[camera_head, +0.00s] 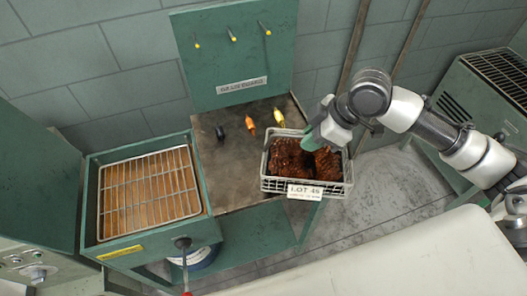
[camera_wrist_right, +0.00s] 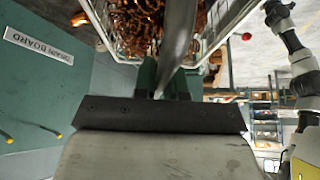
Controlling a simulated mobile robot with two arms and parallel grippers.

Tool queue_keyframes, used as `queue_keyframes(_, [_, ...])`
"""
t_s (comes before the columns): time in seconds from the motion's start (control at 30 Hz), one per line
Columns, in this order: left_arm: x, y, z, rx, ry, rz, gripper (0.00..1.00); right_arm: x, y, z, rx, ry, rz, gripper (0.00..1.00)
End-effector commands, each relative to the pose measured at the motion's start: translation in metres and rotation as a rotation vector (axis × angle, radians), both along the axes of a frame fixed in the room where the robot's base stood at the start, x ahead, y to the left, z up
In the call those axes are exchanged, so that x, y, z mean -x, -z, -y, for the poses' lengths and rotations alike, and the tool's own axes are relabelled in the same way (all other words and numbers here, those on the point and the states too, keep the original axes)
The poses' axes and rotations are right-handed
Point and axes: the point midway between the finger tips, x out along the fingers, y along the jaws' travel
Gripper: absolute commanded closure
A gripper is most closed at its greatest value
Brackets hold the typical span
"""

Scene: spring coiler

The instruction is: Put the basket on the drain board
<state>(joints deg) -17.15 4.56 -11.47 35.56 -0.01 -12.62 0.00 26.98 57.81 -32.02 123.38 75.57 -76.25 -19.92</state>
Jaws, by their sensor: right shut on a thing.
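The grey mesh basket (camera_head: 277,187) holds brown coiled pieces and has a white LOT 46 tag. It overlaps the front right corner of the grey worktop in the head view; whether it is raised above it I cannot tell. In the right wrist view, the gripper (camera_wrist_right: 168,85) pinches a grey strip of the basket (camera_wrist_right: 222,15). The green upright panel (camera_head: 226,55) has several yellow-tipped pegs. Its sign reads DRAIN BOARD in the right wrist view (camera_wrist_right: 39,45). My left gripper is not in view.
The grey worktop (camera_head: 226,172) below the panel carries a black, an orange and a yellow small item (camera_head: 279,118) at the back. A green tank (camera_head: 205,195) with a wire rack (camera_head: 150,193) stands left. A green vented cabinet (camera_head: 480,100) stands right.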

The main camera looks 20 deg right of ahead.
Motion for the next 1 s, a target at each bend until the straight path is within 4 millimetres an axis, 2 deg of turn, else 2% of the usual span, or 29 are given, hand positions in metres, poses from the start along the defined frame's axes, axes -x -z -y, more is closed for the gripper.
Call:
queue_keyframes(0.2, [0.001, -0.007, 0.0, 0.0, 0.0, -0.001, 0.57, 0.007, -0.02, 0.006, -0.002, -0.295, 0.005, 1.0])
queue_keyframes(0.47, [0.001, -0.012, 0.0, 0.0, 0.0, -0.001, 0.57, 0.008, -0.026, 0.004, -0.004, -0.444, 0.004, 1.0])
queue_keyframes(0.67, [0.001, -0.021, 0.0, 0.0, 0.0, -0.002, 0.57, -0.015, -0.01, -0.015, -0.005, -0.447, 0.004, 1.0])
queue_keyframes(1.0, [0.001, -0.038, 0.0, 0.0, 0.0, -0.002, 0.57, -0.065, 0.029, -0.056, -0.003, -0.447, 0.003, 1.0])
